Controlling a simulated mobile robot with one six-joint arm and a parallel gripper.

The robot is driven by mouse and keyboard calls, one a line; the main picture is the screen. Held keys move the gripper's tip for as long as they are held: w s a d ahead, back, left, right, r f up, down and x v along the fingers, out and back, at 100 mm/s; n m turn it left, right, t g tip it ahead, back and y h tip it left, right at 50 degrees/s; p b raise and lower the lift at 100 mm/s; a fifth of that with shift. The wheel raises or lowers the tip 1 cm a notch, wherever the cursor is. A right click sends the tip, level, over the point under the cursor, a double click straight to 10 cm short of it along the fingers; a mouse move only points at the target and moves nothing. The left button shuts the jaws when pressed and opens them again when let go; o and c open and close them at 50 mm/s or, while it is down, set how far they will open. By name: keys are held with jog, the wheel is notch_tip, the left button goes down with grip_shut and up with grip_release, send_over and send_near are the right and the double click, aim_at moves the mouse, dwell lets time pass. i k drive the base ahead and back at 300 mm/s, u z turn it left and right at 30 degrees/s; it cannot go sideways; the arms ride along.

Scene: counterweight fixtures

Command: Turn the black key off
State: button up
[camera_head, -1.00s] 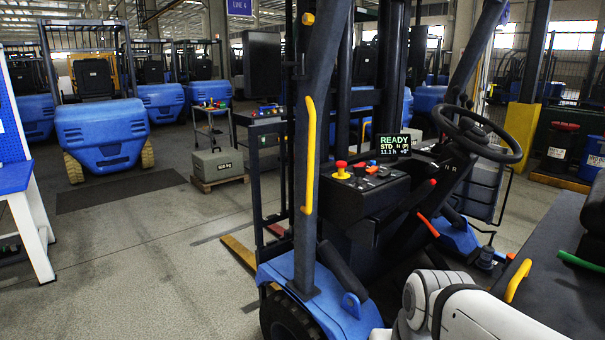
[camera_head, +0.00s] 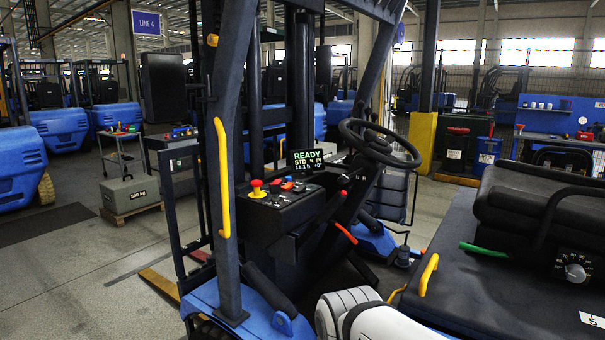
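The forklift's dash console (camera_head: 286,208) stands in the middle of the view, left of the steering wheel (camera_head: 380,143). On its top are a red mushroom button (camera_head: 257,185) on a yellow base, an orange-red switch (camera_head: 287,186) and some small dark controls (camera_head: 276,198). The black key is too small to make out for sure among them. The display (camera_head: 308,160) behind reads READY. My gripper is not in view; only a white part of my arm shows at the bottom centre, in front of and below the console.
A dark pillar with a yellow grab handle (camera_head: 221,178) stands left of the console. The seat (camera_head: 535,215) and black side deck with another yellow handle (camera_head: 428,275) fill the right. A grey weight (camera_head: 131,194) on a pallet sits at left. Open floor lies at lower left.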

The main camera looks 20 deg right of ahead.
aim_at(275, 190)
jog(key=z, duration=0.3)
jog(key=k, duration=0.35)
jog(key=u, duration=0.9)
jog(key=i, duration=1.5)
jog(key=z, duration=0.8)
